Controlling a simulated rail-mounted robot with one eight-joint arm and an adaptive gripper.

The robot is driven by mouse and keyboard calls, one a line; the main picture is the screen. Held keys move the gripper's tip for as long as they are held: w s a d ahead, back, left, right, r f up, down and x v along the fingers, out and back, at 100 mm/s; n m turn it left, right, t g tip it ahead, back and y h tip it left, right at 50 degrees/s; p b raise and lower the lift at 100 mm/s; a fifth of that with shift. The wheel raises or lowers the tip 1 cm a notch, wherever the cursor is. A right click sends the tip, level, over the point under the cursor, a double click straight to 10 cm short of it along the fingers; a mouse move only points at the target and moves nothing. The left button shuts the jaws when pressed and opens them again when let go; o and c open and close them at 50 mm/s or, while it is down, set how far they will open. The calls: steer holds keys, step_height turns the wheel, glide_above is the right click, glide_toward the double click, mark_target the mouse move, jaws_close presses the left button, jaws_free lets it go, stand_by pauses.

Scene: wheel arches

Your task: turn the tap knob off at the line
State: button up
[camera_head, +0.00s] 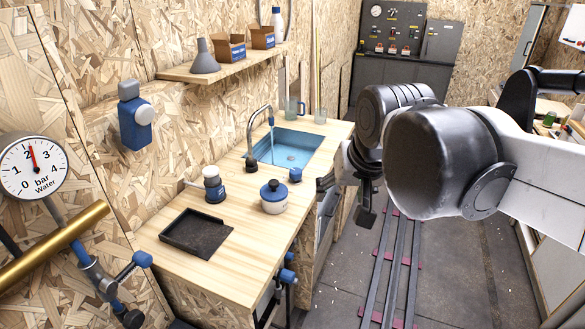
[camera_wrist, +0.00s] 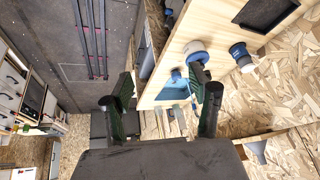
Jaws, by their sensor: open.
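A grey curved tap (camera_head: 257,128) stands at the left edge of the blue sink (camera_head: 288,149), and a thin stream of water (camera_head: 272,143) falls from its blue tip. Another blue knob (camera_head: 295,174) stands on the counter at the sink's front edge; which one works the tap I cannot tell. I see no line mark. My gripper (camera_head: 345,203) is open and empty, right of the counter's front edge, apart from both knobs. In the wrist view my fingers (camera_wrist: 164,84) are spread, with the sink (camera_wrist: 172,92) beyond.
A blue-lidded pot (camera_head: 275,197) stands close to the front knob. A blue-and-white jar (camera_head: 213,185) and black tray (camera_head: 197,233) lie further left. Blue valve handles (camera_head: 286,275) jut below the counter edge. A gauge (camera_head: 33,166) hangs at left. The floor (camera_head: 450,270) is open.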

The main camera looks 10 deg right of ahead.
steer(key=w+r+m+g, duration=0.2)
steer(key=w+r, duration=0.2)
steer(key=w, duration=0.8)
steer(key=m+g+p, duration=0.2)
steer(key=m+g, duration=0.2)
steer(key=m, duration=0.3)
glide_above(296, 170)
step_height(296, 170, down, 13)
step_height(296, 170, down, 13)
steer(key=shift+s+a, duration=0.1)
